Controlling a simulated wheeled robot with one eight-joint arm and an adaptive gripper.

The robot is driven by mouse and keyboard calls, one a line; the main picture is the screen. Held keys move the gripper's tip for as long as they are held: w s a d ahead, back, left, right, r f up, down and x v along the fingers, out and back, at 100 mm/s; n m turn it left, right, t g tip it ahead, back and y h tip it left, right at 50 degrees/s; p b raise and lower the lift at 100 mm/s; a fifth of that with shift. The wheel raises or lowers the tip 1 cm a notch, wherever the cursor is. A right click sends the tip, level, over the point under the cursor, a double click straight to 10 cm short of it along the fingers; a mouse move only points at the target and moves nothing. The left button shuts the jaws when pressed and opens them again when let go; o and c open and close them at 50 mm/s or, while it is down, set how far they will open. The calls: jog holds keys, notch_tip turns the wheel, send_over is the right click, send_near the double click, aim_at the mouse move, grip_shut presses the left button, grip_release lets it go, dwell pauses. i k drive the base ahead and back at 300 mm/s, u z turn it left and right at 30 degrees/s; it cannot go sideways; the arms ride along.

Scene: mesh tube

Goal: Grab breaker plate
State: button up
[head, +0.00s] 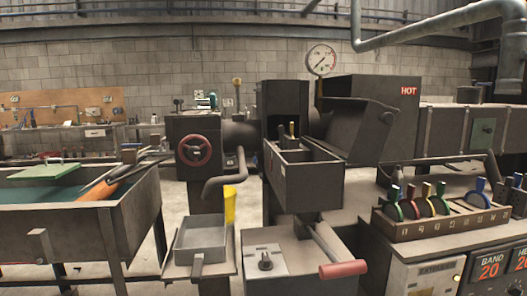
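I cannot make out a breaker plate with certainty in the head view. A dark open-topped box (304,181) juts out at the centre, below a tall dark housing (285,97); its inside is mostly hidden, and a small brass-coloured piece (291,130) shows behind its rim. A shallow grey tray (203,237) with a handle sits on a small shelf left of centre and looks empty. My gripper is not in view.
A water-filled tank (130,215) with orange-handled tools (98,190) stands left. A machine marked HOT (410,91) fills the right. A rack with coloured levers (437,215) stands front right. A red-gripped lever (343,269) juts forward. A red handwheel (194,150) is left of centre.

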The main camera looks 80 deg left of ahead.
aim_at(285, 143)
jog(key=k, duration=1.3)
jog(key=u, duration=2.35)
jog(key=i, duration=0.5)
jog(key=z, duration=1.3)
